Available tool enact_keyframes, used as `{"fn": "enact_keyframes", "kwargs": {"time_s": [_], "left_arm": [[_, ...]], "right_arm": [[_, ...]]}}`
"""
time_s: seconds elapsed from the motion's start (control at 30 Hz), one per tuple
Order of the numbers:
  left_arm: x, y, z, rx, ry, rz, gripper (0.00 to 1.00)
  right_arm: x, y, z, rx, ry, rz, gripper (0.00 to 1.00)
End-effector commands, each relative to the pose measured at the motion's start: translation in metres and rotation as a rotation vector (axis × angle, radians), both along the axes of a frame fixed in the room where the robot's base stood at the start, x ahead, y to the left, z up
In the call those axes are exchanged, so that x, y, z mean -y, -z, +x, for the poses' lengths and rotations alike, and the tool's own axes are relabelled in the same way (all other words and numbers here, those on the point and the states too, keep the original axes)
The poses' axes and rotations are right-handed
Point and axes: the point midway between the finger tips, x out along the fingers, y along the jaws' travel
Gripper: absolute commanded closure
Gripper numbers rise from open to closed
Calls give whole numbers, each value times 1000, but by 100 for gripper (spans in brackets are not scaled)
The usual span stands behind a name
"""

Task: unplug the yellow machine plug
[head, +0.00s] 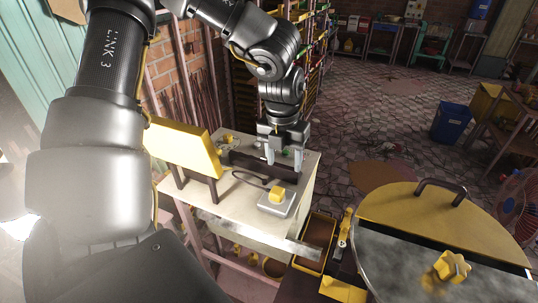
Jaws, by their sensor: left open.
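My left gripper (284,160) comes down from above over the far part of a pale table (240,205). Its two fingers are apart and point down. Below and between them lies a dark bar-like object (248,166), partly hidden by the fingers; I cannot tell whether they touch it. A yellow block (277,194) sits on a grey square base (275,207) nearer the table's front right, apart from the fingers. A dark cable curves on the table beside it. I cannot tell for sure which yellow piece is the machine plug. My right gripper is not in view.
A yellow panel (184,148) stands on dark posts at the table's left. A round yellow-and-metal machine (410,255) with a yellow knob (452,267) fills the lower right. A blue bin (450,122) stands on the floor behind. The tiled floor beyond the table is mostly clear.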

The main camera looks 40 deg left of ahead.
Motion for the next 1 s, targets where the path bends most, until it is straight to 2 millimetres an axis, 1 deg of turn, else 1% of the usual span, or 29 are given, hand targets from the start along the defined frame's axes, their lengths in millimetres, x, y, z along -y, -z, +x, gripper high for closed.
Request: {"fn": "enact_keyframes", "kwargs": {"time_s": [0.03, 0.13, 0.53, 0.67, 0.87, 1.0], "left_arm": [[-1, 6, -5, -23, -2, 18, 45], [-2, 13, -10, -46, -7, 39, 45], [-3, 15, -11, -50, -10, 42, 45], [-3, 19, -11, -51, -10, 42, 45], [-3, 35, -12, -51, -10, 42, 45], [-3, 52, -12, -52, -10, 41, 45]], "right_arm": [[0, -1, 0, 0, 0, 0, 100], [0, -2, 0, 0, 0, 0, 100], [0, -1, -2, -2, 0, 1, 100], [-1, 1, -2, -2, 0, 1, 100], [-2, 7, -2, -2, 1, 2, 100], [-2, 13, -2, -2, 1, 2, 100]]}}
